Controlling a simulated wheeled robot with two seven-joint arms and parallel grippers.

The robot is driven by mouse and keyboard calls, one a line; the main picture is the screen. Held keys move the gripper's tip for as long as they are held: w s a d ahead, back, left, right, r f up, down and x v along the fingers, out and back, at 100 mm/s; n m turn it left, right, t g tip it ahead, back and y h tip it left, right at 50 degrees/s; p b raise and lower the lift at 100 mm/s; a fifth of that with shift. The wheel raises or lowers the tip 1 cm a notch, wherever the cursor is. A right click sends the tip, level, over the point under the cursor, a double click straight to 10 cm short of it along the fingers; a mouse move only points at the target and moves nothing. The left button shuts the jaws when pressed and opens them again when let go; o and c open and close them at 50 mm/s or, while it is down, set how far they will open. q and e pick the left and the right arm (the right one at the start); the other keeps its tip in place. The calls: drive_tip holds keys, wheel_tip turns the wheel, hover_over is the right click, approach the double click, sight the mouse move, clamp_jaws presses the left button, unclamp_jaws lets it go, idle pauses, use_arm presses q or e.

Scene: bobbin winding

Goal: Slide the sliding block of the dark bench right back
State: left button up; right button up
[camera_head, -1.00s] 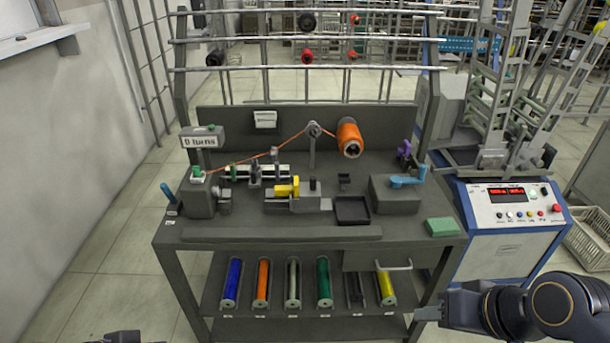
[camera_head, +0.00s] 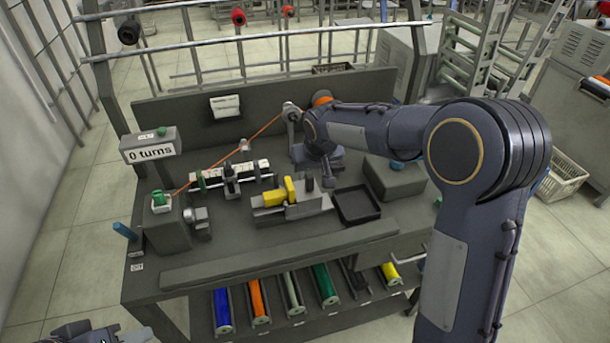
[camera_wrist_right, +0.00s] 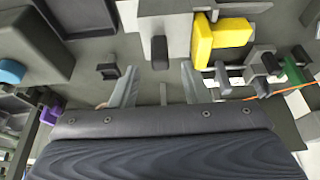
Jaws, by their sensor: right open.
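The dark bench (camera_head: 200,265) fills the middle of the head view. On it stands a grey slide unit (camera_head: 300,211) with a yellow block (camera_head: 291,188) and an upright black knob (camera_head: 309,184). I cannot tell which part is the sliding block. My right gripper (camera_head: 328,178) is open above the bench, just right of the knob in the head view. In the right wrist view the black knob (camera_wrist_right: 159,52) lies beyond the gap between the open fingertips (camera_wrist_right: 158,80), apart from them. The yellow block (camera_wrist_right: 220,40) is beside it. My left gripper (camera_head: 95,332) is partly cut off at the bottom left.
A black tray (camera_head: 358,205) is close to the slide unit's right. A rail with clamps (camera_head: 230,180) stands behind left, and an orange thread (camera_head: 265,128) runs above it. A grey box (camera_head: 393,180) stands right.

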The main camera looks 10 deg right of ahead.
sight(311, 177)
drive_tip(key=shift+x, duration=2.75)
clamp_jaws()
drive_tip(key=shift+d, duration=0.1)
